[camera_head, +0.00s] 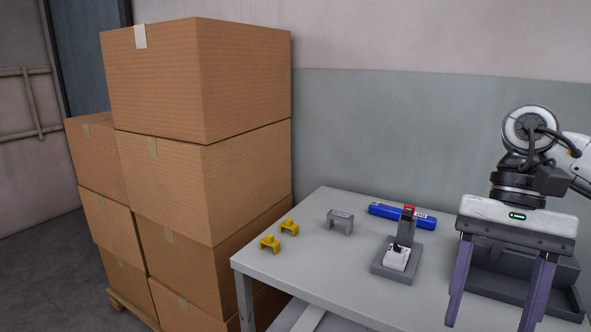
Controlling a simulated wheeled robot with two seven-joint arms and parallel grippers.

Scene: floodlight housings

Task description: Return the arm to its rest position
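My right gripper (497,290) hangs at the right of the head view, pointing down in front of a dark grey tray at the table's right end. Its two purple fingers are spread wide, with nothing visible between them. A small green light shows on its white body. My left gripper is not in view. On the table (330,285) are two yellow brackets (269,243), a grey bracket (340,222), a blue tool (385,212) with a red part, and a grey fixture (401,258) with a white piece in it.
Cardboard boxes (200,85) are stacked on a wooden pallet (130,308) left of the table. The dark grey tray (495,283) is partly hidden behind my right gripper. A plain wall (420,130) stands behind the table.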

